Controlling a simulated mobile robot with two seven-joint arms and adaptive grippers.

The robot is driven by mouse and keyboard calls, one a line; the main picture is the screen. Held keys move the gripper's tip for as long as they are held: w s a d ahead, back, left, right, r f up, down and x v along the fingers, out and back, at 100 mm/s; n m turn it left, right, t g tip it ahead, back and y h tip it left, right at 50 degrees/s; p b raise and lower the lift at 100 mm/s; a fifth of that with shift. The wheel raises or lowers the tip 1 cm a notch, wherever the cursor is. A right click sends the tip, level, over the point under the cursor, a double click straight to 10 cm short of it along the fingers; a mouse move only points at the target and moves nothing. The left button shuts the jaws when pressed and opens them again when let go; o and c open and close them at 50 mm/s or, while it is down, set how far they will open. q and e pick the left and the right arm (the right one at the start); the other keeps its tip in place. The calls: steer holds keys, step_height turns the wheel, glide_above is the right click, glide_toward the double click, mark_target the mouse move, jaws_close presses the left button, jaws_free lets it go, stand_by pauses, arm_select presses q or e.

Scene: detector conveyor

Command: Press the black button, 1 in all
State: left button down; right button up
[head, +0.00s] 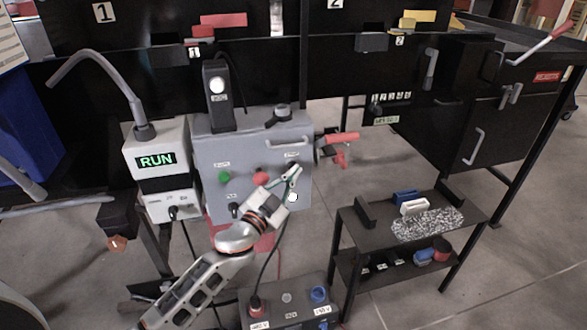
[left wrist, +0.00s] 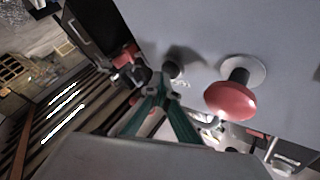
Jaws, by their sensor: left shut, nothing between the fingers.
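A grey control box (head: 210,150) carries a green button (head: 223,177), a red mushroom button (head: 261,178) and dark knobs. In the left wrist view, a small round black button (left wrist: 172,70) sticks out of the grey panel (left wrist: 205,35), beside the red mushroom button (left wrist: 231,101). My left gripper (head: 295,169) is at the box's right front face, its green fingers shut and empty. In the left wrist view its fingertips (left wrist: 160,83) are right by the black button; I cannot tell whether they touch. In the head view the fingers largely hide that button. My right gripper is not in view.
A red-handled part (head: 341,137) juts out at the box's right. A low black shelf (head: 375,228) stands at right. A second box (head: 288,304) lies below, with a cable.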

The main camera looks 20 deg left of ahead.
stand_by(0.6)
arm_select(q)
steer(key=shift+s+d, duration=0.45)
steer(key=shift+s, duration=0.2)
steer(key=shift+s+d+p, duration=0.2)
steer(key=shift+s+d, duration=0.5)
steer(key=shift+s, duration=0.35)
steer(key=shift+s+d+p, duration=0.2)
steer(key=shift+s+d, duration=0.5)
steer(key=shift+s, duration=0.35)
steer(key=shift+f, duration=0.1)
